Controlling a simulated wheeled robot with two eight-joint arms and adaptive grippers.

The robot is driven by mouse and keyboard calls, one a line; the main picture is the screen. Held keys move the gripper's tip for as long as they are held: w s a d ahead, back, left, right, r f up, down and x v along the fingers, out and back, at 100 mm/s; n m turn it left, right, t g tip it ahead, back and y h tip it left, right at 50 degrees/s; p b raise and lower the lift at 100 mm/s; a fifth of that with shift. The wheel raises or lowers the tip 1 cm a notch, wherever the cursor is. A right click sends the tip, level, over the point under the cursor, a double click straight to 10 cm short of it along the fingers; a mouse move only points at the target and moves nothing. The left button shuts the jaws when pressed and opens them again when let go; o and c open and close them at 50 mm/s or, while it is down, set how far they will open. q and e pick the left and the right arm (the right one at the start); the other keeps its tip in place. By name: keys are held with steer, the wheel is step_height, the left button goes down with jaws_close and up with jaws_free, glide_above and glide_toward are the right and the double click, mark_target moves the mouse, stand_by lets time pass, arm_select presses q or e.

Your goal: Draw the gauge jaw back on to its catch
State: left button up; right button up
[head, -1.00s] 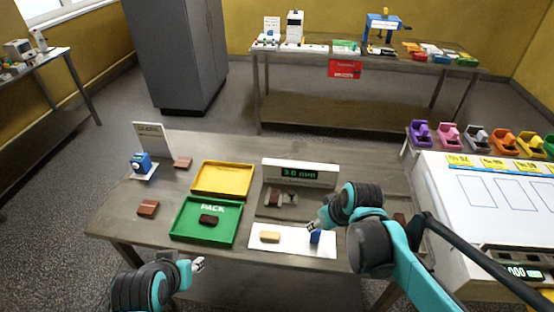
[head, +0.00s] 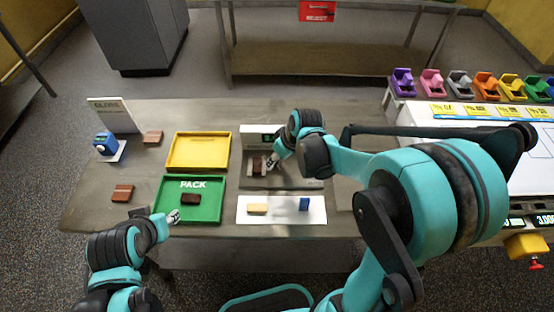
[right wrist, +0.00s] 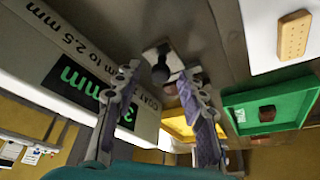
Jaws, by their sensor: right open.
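The gauge (head: 250,144) stands at the back middle of the table, its display partly hidden by my right arm. A brown block (head: 257,164) sits on its bed. My right gripper (head: 272,165) is at the bed, just right of the block. In the right wrist view my right gripper (right wrist: 160,88) is open, its fingers to either side of a dark round knob (right wrist: 160,74) by a pale metal piece, apparently the jaw. Neither finger clearly touches the knob. The catch cannot be made out. My left gripper (head: 173,216) is at the green tray's front edge; its opening is unclear.
The green PACK tray (head: 215,212) holds a dark bar. A yellow tray (head: 228,151) lies behind it. A white mat (head: 281,217) in front of the gauge carries a tan biscuit (head: 257,209) and a blue block (head: 304,204). Brown bars and a blue device lie at left.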

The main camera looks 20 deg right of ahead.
steer(key=shift+f, duration=0.1)
jaws_close()
steer(key=shift+s+d, duration=0.2)
steer(key=shift+d, duration=0.55)
steer(key=shift+s+d, duration=0.25)
steer(key=shift+d, duration=0.55)
steer(key=shift+s+d, duration=0.2)
steer(key=shift+d, duration=0.55)
steer(key=shift+a, duration=0.1)
jaws_free()
steer(key=v, duration=1.2)
